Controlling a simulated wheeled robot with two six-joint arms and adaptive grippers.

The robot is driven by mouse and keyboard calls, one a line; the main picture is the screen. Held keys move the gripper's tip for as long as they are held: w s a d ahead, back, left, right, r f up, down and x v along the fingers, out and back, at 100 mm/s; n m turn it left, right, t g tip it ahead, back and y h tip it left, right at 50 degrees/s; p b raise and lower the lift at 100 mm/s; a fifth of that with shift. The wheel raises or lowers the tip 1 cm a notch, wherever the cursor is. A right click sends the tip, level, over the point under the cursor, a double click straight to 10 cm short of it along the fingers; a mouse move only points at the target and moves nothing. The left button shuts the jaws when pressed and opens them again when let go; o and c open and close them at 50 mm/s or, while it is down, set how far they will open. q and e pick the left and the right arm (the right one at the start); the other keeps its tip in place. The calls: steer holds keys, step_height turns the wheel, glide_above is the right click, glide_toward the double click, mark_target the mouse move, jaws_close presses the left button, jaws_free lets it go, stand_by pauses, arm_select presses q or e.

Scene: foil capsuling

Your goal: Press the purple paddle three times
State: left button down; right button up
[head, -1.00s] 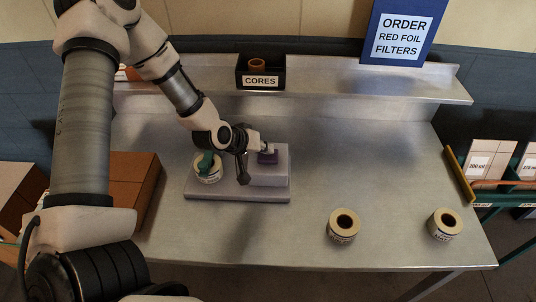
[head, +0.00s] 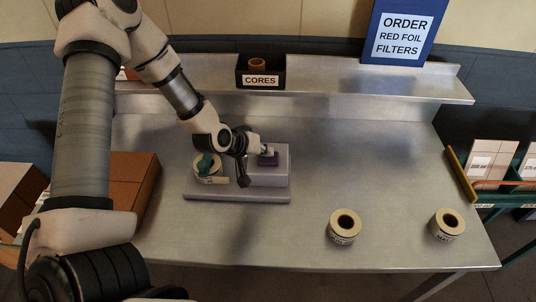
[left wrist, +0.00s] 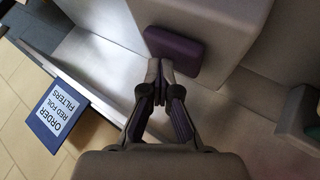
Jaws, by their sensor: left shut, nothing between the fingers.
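My right gripper is not in view.
Two label rolls stand on the table's front right, one nearer the middle (head: 342,239) and one further right (head: 447,236). A black cores bin (head: 260,85) and a blue order sign (head: 399,56) are on the back shelf. A brown box (head: 134,183) is at left.

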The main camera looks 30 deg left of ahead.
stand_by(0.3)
arm_select(q)
steer(key=shift+r+p, duration=1.05)
steer(key=shift+r, duration=0.15)
step_height(320, 180, up, 5)
steer(key=p, duration=0.4)
stand_by(1.4)
